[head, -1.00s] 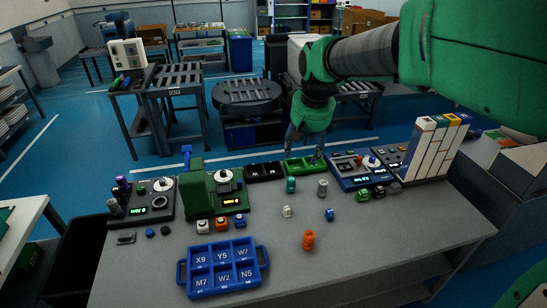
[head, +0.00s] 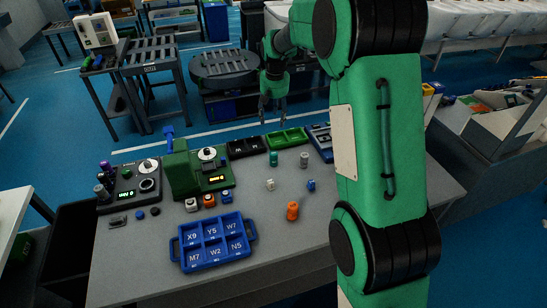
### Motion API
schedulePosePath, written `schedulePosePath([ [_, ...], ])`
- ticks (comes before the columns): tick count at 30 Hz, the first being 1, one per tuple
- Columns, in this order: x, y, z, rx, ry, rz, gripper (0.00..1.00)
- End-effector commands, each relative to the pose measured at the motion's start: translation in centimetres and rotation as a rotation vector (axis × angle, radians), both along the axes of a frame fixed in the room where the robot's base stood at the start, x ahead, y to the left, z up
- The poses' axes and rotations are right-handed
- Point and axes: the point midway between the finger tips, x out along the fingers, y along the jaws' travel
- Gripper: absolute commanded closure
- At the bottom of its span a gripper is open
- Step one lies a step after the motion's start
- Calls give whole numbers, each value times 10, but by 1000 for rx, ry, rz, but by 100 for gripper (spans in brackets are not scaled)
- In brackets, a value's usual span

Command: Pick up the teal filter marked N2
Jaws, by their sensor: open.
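A small teal cylinder (head: 274,159) stands upright on the grey table, in front of the green tray. It is the only teal piece I can make out, and its marking is too small to read. My gripper (head: 273,117) points down beyond the table's back edge in the picture, above and behind the teal cylinder. Its fingers are apart, with nothing between them. It does not touch the cylinder.
A grey cylinder (head: 304,159), a white piece (head: 270,184), a blue piece (head: 311,185) and an orange cylinder (head: 292,211) stand nearby. A green tray (head: 287,139) and black tray (head: 246,147) lie behind. A blue labelled tray (head: 214,243) is front left. My arm hides the table's right side.

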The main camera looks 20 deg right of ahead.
Motion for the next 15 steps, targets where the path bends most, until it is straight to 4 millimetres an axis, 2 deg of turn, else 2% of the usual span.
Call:
schedulePosePath([
  [6,36,-10,-42,2,37,1,44],
  [15,76,-23,-107,5,84,5,44],
])
